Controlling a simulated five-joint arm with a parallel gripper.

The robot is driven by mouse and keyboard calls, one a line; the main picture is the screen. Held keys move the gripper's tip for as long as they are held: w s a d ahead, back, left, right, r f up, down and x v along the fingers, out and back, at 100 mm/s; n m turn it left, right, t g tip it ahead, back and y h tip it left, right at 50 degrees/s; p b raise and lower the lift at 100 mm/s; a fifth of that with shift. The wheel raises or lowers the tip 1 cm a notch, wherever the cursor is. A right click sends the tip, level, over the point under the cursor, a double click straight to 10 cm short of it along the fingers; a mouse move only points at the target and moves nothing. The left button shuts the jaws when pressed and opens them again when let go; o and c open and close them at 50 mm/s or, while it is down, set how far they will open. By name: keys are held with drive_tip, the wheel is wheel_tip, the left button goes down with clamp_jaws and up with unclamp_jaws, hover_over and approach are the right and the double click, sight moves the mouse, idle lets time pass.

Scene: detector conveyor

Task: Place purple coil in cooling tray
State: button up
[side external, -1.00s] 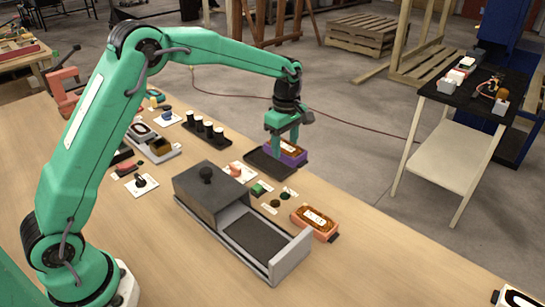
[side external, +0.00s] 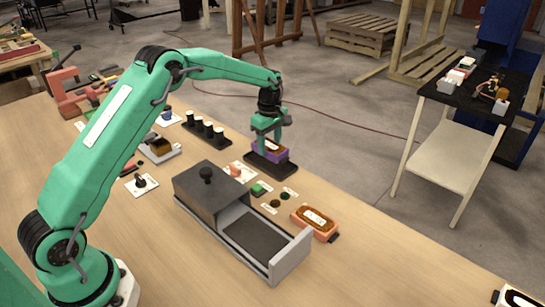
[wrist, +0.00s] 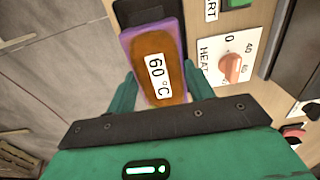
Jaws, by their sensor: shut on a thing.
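The purple coil (side external: 268,149) is a purple-framed block with a brown centre. In the wrist view the coil (wrist: 157,77) carries a white "60 °C" label. My gripper (side external: 270,140) is shut on it, pointing down, with a finger at each side in the wrist view (wrist: 163,92). The coil is over a flat black tray (side external: 288,167), which is partly hidden behind it. I cannot tell whether the coil touches the tray. Part of a black surface shows beyond the coil in the wrist view.
An orange-framed coil (side external: 315,222) lies nearer the front. A dark grey box (side external: 205,188) with an open drawer (side external: 262,268) stands left of it. A heat knob (side external: 235,170) and small buttons sit beside the tray. A black rack of cylinders (side external: 205,131) is behind left.

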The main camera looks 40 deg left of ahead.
sight(270, 145)
drive_tip(key=shift+f, duration=1.95)
drive_tip(key=shift+f, duration=0.15)
drive_tip(key=o, duration=1.2)
wheel_tip(270, 145, up, 11)
drive_tip(key=shift+r, duration=0.65)
drive_tip(key=shift+r, duration=0.1)
